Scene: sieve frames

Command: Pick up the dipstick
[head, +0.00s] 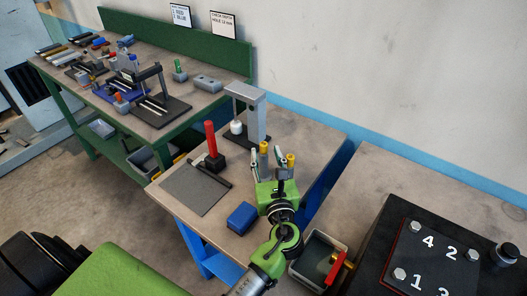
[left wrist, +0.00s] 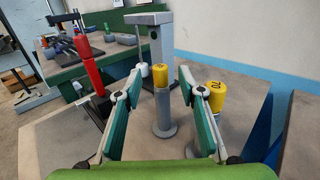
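Nothing is labelled as the dipstick, and I cannot tell for sure which piece it is. A tall red handle (head: 210,138) stands upright in a black block (head: 214,162) on the near bench. It also shows at the left in the left wrist view (left wrist: 86,66). A yellow-capped grey post (left wrist: 161,104) stands upright beyond and between my left gripper's fingers. A second yellow-capped piece (left wrist: 208,98) is partly hidden by the right finger. My left gripper (left wrist: 158,76) is open, with nothing held between its fingers. My right gripper is not in view.
A grey stand (head: 256,112) with a white hanging weight (head: 237,127) rises behind the posts. A thin dark rod (head: 213,175) lies by a grey plate (head: 192,193). A blue box (head: 242,218) is near the front edge. A grey bin (head: 302,262) is lower right.

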